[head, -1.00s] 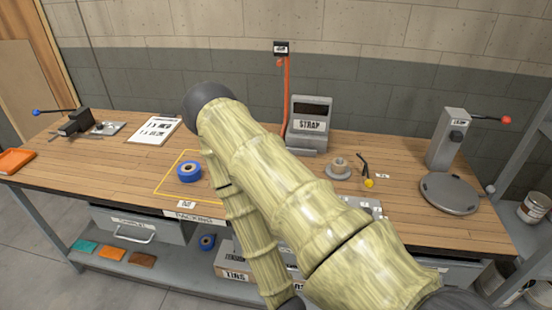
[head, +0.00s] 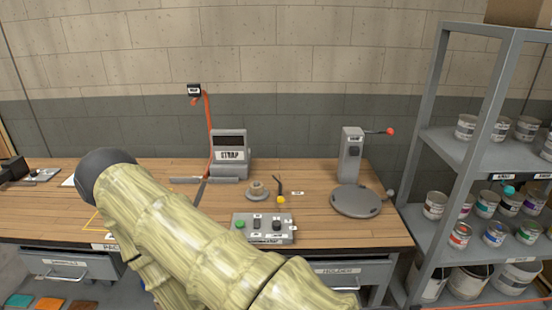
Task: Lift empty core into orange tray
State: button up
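A small tan ring-shaped piece (head: 257,187), which looks like the core, sits on a round grey base on the bench, right of the middle of my arm. I cannot tell whether it is empty. The orange tray is not in view now. My arm crosses the lower left of the head view, and its gripper is not in view. The blue roll seen earlier is not visible now.
The grey STRAP unit (head: 229,155) stands behind the core. A button box (head: 263,228) lies in front. A round plate device (head: 355,200) with a red-knobbed lever stands right. A shelf rack (head: 480,160) with several cans is at far right. Bare wood (head: 320,232) shows between.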

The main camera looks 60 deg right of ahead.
aim_at(258, 191)
jog(key=u, duration=0.1)
jog(key=k, duration=0.1)
jog(key=z, duration=0.9)
